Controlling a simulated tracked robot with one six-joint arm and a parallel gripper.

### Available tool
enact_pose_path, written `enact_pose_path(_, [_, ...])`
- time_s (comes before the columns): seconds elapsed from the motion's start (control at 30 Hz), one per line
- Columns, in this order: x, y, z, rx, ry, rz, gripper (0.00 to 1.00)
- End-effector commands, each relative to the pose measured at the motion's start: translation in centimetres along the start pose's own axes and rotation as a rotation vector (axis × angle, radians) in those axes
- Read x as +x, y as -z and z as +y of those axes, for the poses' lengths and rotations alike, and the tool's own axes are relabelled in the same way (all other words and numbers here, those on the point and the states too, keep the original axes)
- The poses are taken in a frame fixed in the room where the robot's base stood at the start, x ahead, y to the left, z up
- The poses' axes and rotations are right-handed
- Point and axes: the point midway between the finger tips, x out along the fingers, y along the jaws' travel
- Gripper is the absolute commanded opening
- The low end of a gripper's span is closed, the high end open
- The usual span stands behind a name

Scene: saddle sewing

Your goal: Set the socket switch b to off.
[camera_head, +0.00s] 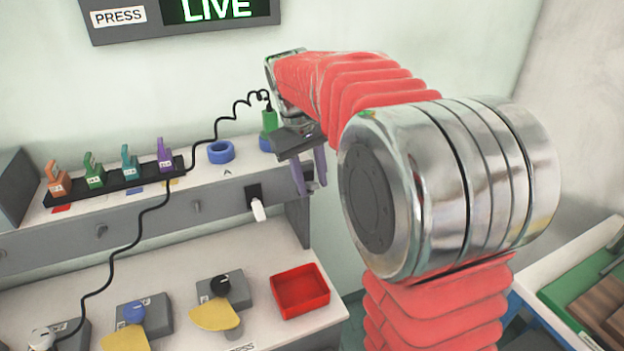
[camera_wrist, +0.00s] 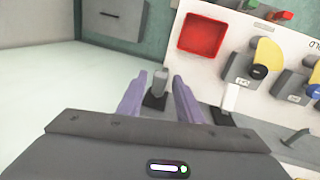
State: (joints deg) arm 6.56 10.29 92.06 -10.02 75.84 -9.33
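My gripper (camera_head: 310,188) hangs at the right end of the grey shelf front, its two purple fingers apart. In the wrist view, a grey switch lever (camera_wrist: 160,84) on a black plate shows between the open fingertips of my gripper (camera_wrist: 159,77). I cannot tell whether they touch it. A white switch lever (camera_wrist: 231,98) on a black plate stands to the right. In the head view this white lever (camera_head: 258,210) points downward; the grey one is hidden by my gripper. No letter is readable on either switch.
A red tray (camera_head: 300,290) lies on the lower bench, with dial boxes and yellow pieces beside it. Blue rings (camera_head: 221,152) and a black strip (camera_head: 120,184) with coloured plugs sit on the upper shelf. A green plug (camera_head: 269,121) on a black cord is close to my gripper.

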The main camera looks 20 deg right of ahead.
Motion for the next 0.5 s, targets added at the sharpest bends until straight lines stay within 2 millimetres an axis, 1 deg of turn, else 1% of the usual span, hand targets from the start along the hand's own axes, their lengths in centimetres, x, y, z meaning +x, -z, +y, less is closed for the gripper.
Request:
enact_pose_path(0.03, [-0.01,0.00,-0.01,0.000,0.000,0.000,0.29])
enact_pose_path(0.07, [-0.01,0.00,-0.01,0.000,0.000,0.000,0.27])
enact_pose_path(0.43, [-0.04,0.01,-0.04,-0.001,0.000,0.000,0.00])
enact_pose_path(0.5, [-0.04,0.01,-0.05,-0.001,0.000,0.000,0.00])
